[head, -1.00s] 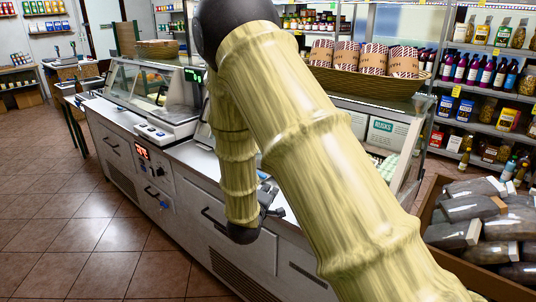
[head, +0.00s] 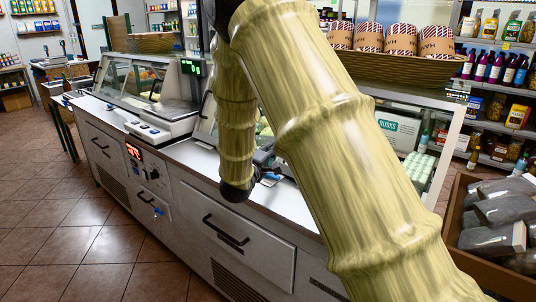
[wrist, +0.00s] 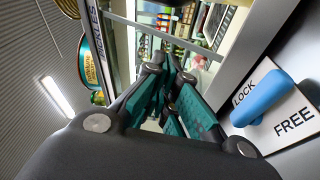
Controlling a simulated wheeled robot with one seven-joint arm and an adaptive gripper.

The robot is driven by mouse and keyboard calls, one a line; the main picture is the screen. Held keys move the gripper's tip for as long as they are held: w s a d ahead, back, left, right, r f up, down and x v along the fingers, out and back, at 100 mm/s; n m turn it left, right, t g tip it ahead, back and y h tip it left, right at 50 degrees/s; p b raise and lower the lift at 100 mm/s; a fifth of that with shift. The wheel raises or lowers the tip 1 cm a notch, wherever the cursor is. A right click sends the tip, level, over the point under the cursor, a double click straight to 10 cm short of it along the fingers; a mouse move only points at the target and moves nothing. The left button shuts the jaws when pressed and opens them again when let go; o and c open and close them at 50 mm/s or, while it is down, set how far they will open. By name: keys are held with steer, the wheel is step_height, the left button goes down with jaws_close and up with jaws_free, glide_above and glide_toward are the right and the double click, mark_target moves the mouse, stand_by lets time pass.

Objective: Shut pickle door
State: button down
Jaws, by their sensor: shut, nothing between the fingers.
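My gripper (wrist: 168,84) is shut and empty, its teal pads together in the wrist view. In the head view the gripper (head: 268,172) is mostly hidden behind my arm, just above the counter top. In the wrist view a metal frame edge (wrist: 97,45) left of the fingers carries lettering that seems to read PICKLES. A blue lever (wrist: 262,97) on a white plate marked LOCK and FREE (wrist: 290,122) is close to the right of the fingers. How far the pickle door stands open I cannot tell.
The counter (head: 230,215) has drawers below and a glass display case (head: 150,80) on top. A basket of striped packs (head: 400,68) sits above the right side. A bin of dark packets (head: 495,215) stands at right. The tiled floor at left is clear.

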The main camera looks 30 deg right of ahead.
steer(key=x, duration=0.5)
steer(key=shift+s+d, duration=0.1)
steer(key=shift+d, duration=0.3)
steer(key=shift+s+d+f, duration=0.15)
steer(key=shift+s+d, duration=0.05)
steer(key=shift+s, duration=0.6)
steer(key=shift+s+d+f, duration=0.1)
steer(key=shift+s+d, duration=0.1)
steer(key=shift+s, duration=0.65)
